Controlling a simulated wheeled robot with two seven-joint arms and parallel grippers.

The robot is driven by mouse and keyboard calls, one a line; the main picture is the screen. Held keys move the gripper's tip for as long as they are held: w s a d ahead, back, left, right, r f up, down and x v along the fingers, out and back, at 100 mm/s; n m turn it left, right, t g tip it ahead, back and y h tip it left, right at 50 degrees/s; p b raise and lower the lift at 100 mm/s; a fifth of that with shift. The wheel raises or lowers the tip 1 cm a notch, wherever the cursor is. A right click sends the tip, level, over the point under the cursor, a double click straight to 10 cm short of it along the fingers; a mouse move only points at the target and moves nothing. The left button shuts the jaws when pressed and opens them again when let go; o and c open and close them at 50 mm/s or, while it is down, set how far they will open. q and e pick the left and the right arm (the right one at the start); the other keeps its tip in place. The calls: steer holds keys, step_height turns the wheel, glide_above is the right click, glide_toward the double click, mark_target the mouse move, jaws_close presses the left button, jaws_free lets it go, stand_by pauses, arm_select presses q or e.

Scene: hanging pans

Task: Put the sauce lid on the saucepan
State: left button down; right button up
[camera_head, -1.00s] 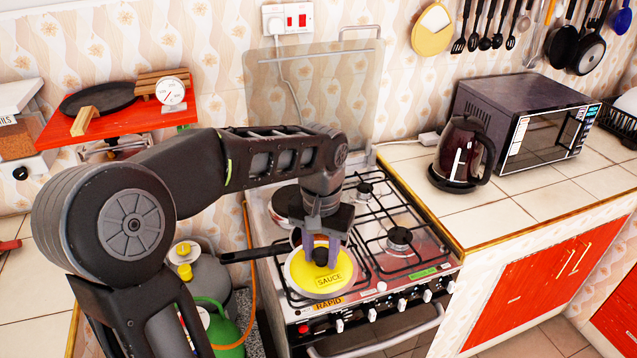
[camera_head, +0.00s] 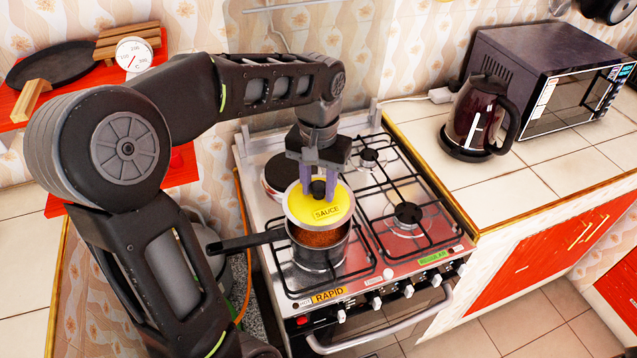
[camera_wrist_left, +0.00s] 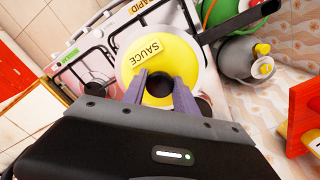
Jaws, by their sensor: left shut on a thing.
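The sauce lid (camera_head: 326,212) is yellow with a pale rim, a SAUCE label and a black knob. My left gripper (camera_head: 318,192) is shut on the knob and holds the lid. The saucepan (camera_head: 320,256) stands on the front left burner, its black handle pointing left. Reddish-brown sauce shows in the front of its opening; the lid hides the back part. The lid appears above the pan and toward its back; the exact gap cannot be told. In the left wrist view the lid (camera_wrist_left: 180,62) lies between and beyond the fingers, hiding most of the pan. My right gripper is not in view.
The gas stove (camera_head: 405,262) has free burners on its right side. A dark round item (camera_head: 281,178) sits on the back left burner. A kettle (camera_head: 481,122) and a microwave (camera_head: 545,75) stand on the counter at right. A red shelf (camera_head: 70,85) is at left.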

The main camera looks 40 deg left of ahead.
mark_target(318, 204)
arm_select(q)
steer(key=shift+f+b, duration=2.1)
steer(key=shift+f, duration=0.6)
steer(key=shift+f, duration=0.4)
steer(key=c, duration=0.9)
jaws_free()
step_height(318, 204, up, 8)
steer(key=shift+f+b, duration=0.1)
steer(key=shift+b, duration=0.45)
